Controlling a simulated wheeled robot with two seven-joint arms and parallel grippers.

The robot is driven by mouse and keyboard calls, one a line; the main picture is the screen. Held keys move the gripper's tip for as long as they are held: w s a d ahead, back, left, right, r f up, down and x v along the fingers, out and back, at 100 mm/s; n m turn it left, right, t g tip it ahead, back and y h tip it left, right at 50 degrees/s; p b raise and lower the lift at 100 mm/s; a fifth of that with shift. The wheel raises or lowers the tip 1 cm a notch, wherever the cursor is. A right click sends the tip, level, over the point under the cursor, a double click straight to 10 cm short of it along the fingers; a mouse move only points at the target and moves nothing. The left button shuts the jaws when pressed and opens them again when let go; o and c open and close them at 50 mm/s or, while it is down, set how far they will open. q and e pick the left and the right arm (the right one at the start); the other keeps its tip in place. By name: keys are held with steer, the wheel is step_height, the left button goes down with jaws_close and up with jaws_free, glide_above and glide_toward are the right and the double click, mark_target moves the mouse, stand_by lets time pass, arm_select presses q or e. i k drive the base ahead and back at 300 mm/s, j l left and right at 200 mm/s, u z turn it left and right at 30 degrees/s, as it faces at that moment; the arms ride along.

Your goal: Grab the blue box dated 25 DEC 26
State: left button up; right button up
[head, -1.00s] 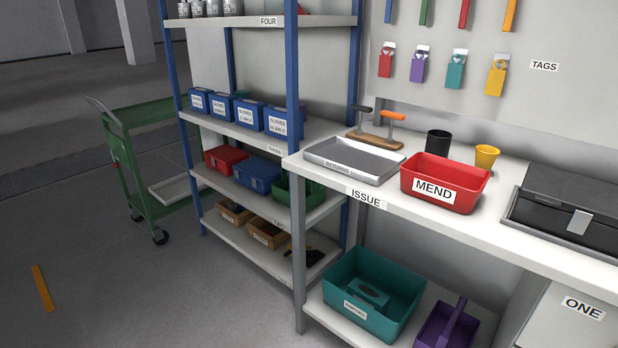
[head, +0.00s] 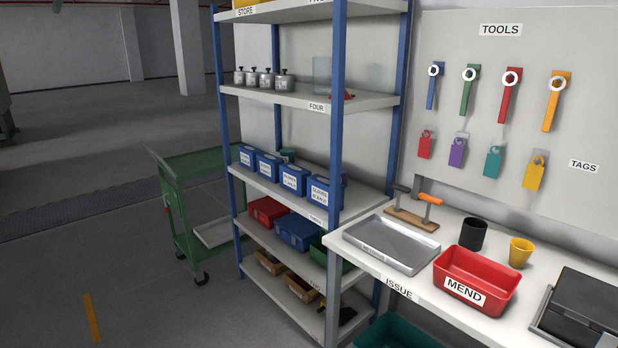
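Several blue boxes with white labels stand in a row on the middle shelf of the rack in the head view. From left to right I see a first blue box (head: 248,157), a second blue box (head: 268,166), a third blue box (head: 294,178) and a fourth blue box (head: 325,191). The labels appear to start with "GLOVES", but the second line is too small to read, so I cannot tell which box bears 25 DEC 26. The blue rack post stands close to the fourth box. Neither of my grippers is in view.
A white workbench (head: 410,291) with a grey tray (head: 391,246) and red MEND bin (head: 476,281) stands right of the rack. A green cart (head: 190,165) stands left of it. Lower shelves hold a red box (head: 267,211) and a blue case (head: 298,231). Floor at left is open.

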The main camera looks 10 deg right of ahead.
mark_target(246, 153)
steer(key=i+j+z, duration=0.25)
steer(key=j, duration=0.15)
steer(key=j+z, duration=0.55)
steer(key=j, duration=1.15)
steer(key=i+j+z, duration=0.15)
steer(key=j, duration=0.75)
